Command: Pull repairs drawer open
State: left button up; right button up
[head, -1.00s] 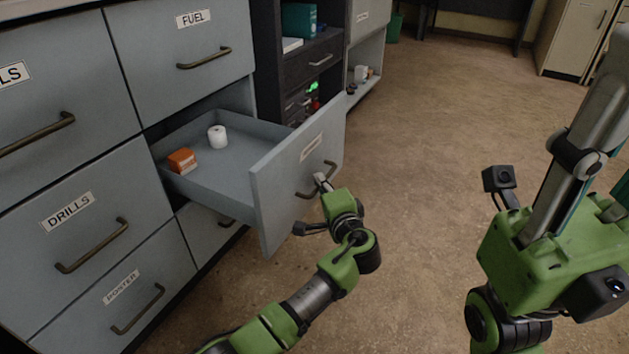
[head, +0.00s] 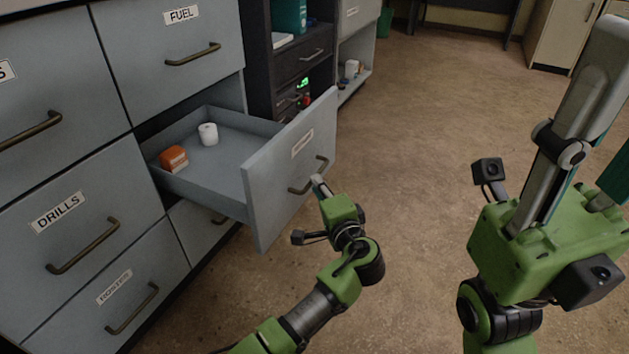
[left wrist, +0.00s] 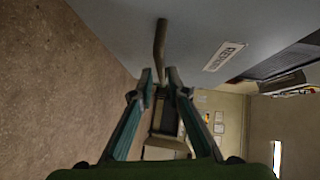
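The repairs drawer (head: 262,195) stands pulled well out of the grey cabinet, its inside showing. Its front has a label and a dark bar handle (head: 318,172). In the left wrist view the handle (left wrist: 160,45) and the repairs label (left wrist: 223,56) show. My left gripper (head: 317,182) is at the handle, in front of the drawer front. In the left wrist view its fingers (left wrist: 160,78) are spread, with a gap around the line of the handle; I see no firm contact. My right gripper is raised close at the right, with its fingertips not clearly shown.
An orange box (head: 174,158) and a white roll (head: 208,134) lie in the drawer. The closed fuel (head: 205,30), drills (head: 65,230) and roster (head: 125,290) drawers are around it. A dark shelf unit (head: 300,65) stands behind. The brown floor (head: 420,120) at right is clear.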

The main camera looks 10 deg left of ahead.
pick_arm(q)
jog(key=shift+v, duration=1.7)
